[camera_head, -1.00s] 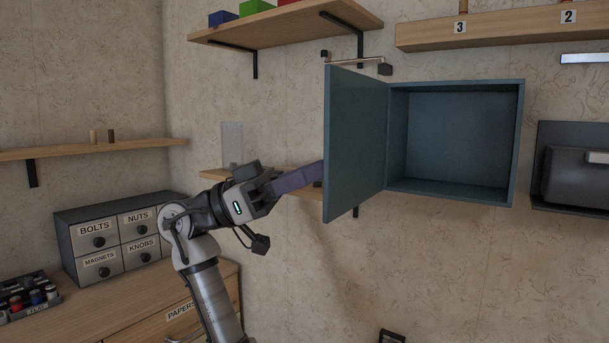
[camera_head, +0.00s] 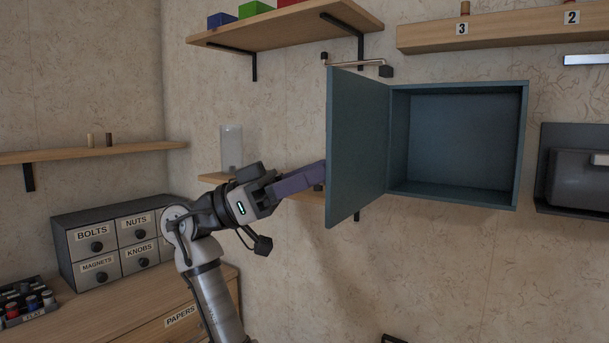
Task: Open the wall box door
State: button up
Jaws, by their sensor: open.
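The wall box (camera_head: 461,145) is a teal, empty box on the wall right of centre. Its door (camera_head: 357,145) is hinged at the left side of the box and stands swung wide open, out from the wall. The inside of the box shows fully. My gripper (camera_head: 303,179) is at the left, outer side of the door, with its purple fingers reaching toward it. The fingertips are partly hidden behind the door's edge, so I cannot tell whether they touch it.
A wooden shelf (camera_head: 290,27) with coloured blocks hangs above the door. A small shelf (camera_head: 215,178) holding a clear container (camera_head: 231,147) is behind my gripper. Labelled drawers (camera_head: 117,240) stand at the left. A dark wall unit (camera_head: 577,170) is right of the box.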

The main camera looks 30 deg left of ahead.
jog(key=shift+a+f, duration=0.1)
jog(key=shift+f, duration=0.15)
dwell(0.4)
jog(key=b+v, duration=0.2)
jog(key=v, duration=1.2)
jog(key=shift+r, duration=0.2)
jog(key=shift+s, duration=0.1)
